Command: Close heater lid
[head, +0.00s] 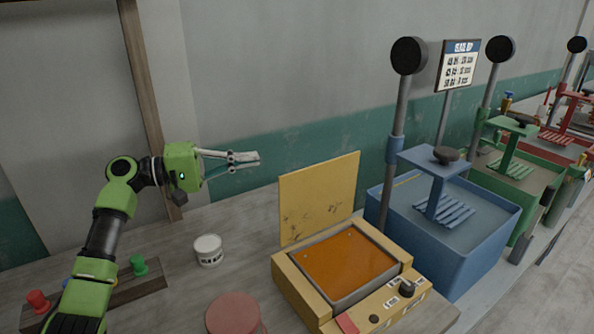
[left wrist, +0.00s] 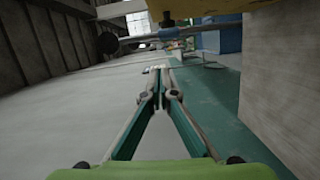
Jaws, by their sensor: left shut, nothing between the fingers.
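The heater (head: 283,290) is a yellow box on the bench in the head view, with an orange surface (head: 350,265) inside its open top. Its yellow lid (head: 318,197) stands upright, hinged at the back edge, so the heater is open. My left gripper (head: 258,157) is shut and empty, held in the air to the left of and a little above the lid, apart from it. In the left wrist view its two fingers (left wrist: 158,72) meet at the tips with nothing between them. My right gripper is not in view.
A white jar (head: 208,249) and a reddish round-topped object (head: 232,313) stand left of the heater. Red and green knobs (head: 139,265) sit on a wooden block at left. A blue tub (head: 480,235) with a post stands close to the heater's right.

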